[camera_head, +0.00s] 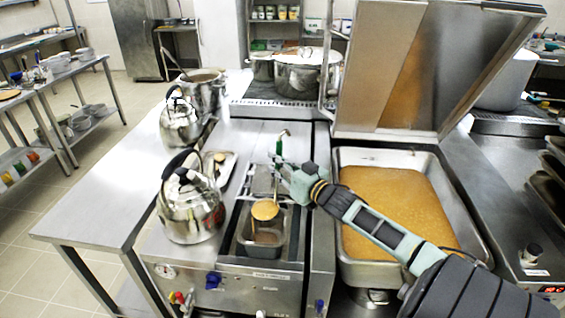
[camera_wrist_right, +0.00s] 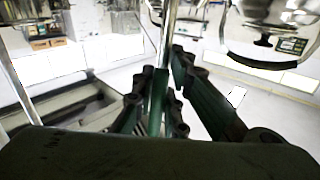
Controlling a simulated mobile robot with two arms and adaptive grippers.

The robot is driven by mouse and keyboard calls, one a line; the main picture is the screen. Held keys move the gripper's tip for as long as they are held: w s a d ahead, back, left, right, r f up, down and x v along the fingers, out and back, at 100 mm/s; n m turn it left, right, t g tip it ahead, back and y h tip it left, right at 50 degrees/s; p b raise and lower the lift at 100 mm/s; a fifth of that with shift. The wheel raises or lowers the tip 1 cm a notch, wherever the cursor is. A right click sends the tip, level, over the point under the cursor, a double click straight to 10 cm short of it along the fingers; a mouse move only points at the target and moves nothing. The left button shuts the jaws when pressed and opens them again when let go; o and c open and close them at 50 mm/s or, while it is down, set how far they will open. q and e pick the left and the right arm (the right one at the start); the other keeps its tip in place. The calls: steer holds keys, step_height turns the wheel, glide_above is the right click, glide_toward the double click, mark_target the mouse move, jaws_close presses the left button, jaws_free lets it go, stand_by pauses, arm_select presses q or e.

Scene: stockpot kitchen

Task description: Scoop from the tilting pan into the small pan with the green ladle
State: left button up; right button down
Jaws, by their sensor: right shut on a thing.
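My right gripper (camera_head: 284,172) reaches in from the right and is shut on the green ladle (camera_head: 279,147). In the right wrist view my fingers (camera_wrist_right: 157,104) close around the ladle's green grip, with its metal shaft (camera_wrist_right: 169,35) rising above. The ladle's bowl, full of orange-brown food, hangs over the small pan (camera_head: 242,246), a deep metal insert in the counter. Some brown food shows inside the small pan. The tilting pan (camera_head: 474,217) is at the right with its lid (camera_head: 410,70) raised, and holds a broad orange-brown layer. My left gripper is not in view.
Two steel kettles stand left of the small pan; the nearer kettle (camera_head: 190,212) is close to it. A small tray (camera_head: 226,168) lies beside that kettle. Large stockpots (camera_head: 297,77) stand behind. My right forearm crosses over the tilting pan.

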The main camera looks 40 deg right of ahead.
steer(key=shift+a+r+n+b, duration=0.8)
steer(key=shift+a+n+b, duration=0.6)
steer(key=shift+a+n, duration=4)
arm_select(q)
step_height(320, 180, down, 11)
steer(key=b, duration=0.8)
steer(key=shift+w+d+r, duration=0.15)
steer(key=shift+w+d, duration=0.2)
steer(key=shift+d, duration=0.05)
arm_select(e)
steer(key=a+f+n, duration=0.9)
steer(key=a+f, duration=0.5)
steer(key=a, duration=0.2)
steer(key=shift+w+a+n, duration=0.35)
steer(key=shift+w+n, duration=0.05)
steer(key=shift+w, duration=0.05)
